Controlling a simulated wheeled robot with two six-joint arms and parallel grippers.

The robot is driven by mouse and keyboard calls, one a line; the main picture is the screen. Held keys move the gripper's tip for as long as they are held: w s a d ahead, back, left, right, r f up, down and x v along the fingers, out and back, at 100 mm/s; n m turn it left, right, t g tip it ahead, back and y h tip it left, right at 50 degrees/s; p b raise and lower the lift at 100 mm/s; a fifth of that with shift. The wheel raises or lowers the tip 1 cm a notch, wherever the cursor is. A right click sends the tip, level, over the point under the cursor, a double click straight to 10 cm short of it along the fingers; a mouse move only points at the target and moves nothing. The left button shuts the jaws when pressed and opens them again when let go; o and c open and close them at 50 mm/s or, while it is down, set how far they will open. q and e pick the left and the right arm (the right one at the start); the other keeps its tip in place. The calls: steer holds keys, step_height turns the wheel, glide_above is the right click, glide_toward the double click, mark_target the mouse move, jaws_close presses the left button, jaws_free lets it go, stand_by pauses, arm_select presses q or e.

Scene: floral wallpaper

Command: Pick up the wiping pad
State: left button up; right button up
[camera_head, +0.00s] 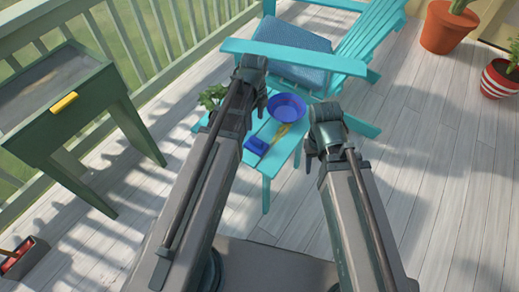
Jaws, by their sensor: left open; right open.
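A small flat blue block (256,146), which looks like the wiping pad, lies near the front edge of the small turquoise table (266,169). My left gripper (262,107) is open, above the table and further back than the pad in the picture. My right gripper (308,168) is open, to the right of the pad beside the table's right edge. Both grippers are small and partly hidden by my arm links. Neither visibly touches the pad or holds anything.
A blue bowl (286,107), a yellow item (283,131) and a leafy green item (212,96) are on the turquoise table. A turquoise chair (355,50) with a blue cushion (290,37) stands behind. A green table (128,120) is at left.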

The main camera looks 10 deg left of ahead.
arm_select(q)
steer(key=b, duration=0.9)
glide_toward(256, 139)
steer(key=f, duration=0.2)
steer(key=s+f, duration=0.1)
steer(key=f, duration=0.2)
steer(key=shift+f, duration=0.1)
steer(key=f+b, duration=0.5)
steer(key=shift+w+d+f, duration=0.1)
steer(key=shift+w, duration=0.3)
jaws_close()
